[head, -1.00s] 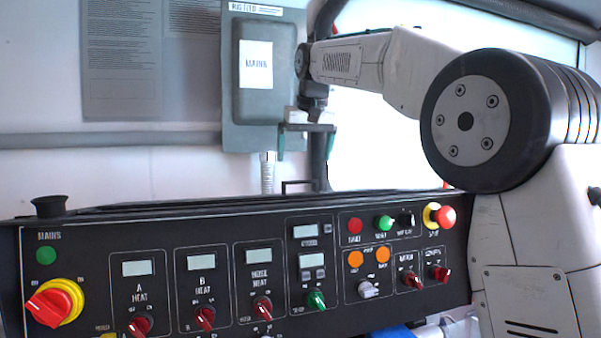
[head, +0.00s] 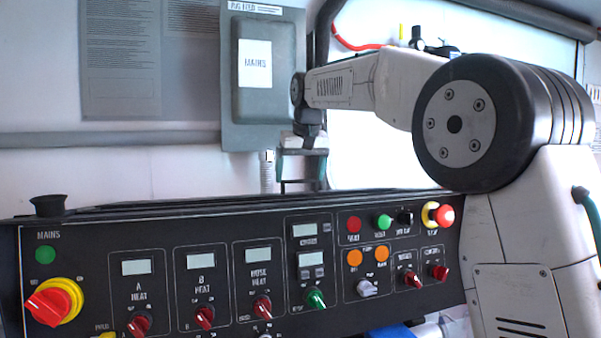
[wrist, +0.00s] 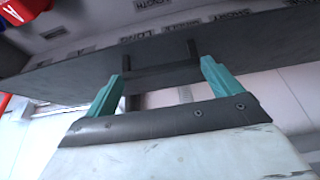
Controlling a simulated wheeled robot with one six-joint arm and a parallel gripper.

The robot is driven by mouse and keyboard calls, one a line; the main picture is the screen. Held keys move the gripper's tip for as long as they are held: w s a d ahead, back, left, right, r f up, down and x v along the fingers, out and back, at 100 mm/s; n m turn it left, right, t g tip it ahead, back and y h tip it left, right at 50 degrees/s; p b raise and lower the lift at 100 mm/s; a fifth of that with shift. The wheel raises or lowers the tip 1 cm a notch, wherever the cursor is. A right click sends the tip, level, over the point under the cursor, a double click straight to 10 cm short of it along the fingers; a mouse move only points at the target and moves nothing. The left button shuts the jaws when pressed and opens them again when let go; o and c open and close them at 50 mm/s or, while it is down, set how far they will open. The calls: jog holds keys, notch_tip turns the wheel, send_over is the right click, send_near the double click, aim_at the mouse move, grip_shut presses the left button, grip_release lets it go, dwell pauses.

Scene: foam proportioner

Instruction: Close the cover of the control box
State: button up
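The control box (head: 90,233) is a wide black panel with knobs, buttons and small displays. A thin dark cover (head: 130,208) appears to run along its top edge, seen nearly edge-on; its exact angle is hard to tell. A black bracket-shaped handle (head: 285,187) stands up from that edge near the middle. The wrist view shows the cover's dark surface (wrist: 60,80) and the handle's bars (wrist: 193,50). My gripper (head: 301,182) is open, its teal fingers spread around the handle's width. In the wrist view, my gripper (wrist: 160,70) holds nothing; contact with the handle cannot be told.
A grey mains box (head: 265,75) hangs on the wall behind, close to my wrist. A red-and-yellow mains switch (head: 52,302) and an emergency stop button (head: 444,214) stick out from the panel. The panel's front is unobstructed at left.

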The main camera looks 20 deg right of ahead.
jog(key=s+r, duration=0.2)
jog(key=s, duration=1.3)
jog(key=shift+s+r, duration=0.35)
jog(key=shift+s, duration=0.05)
jog(key=o, duration=1.1)
jog(key=shift+s, duration=0.1)
jog(key=v, duration=0.8)
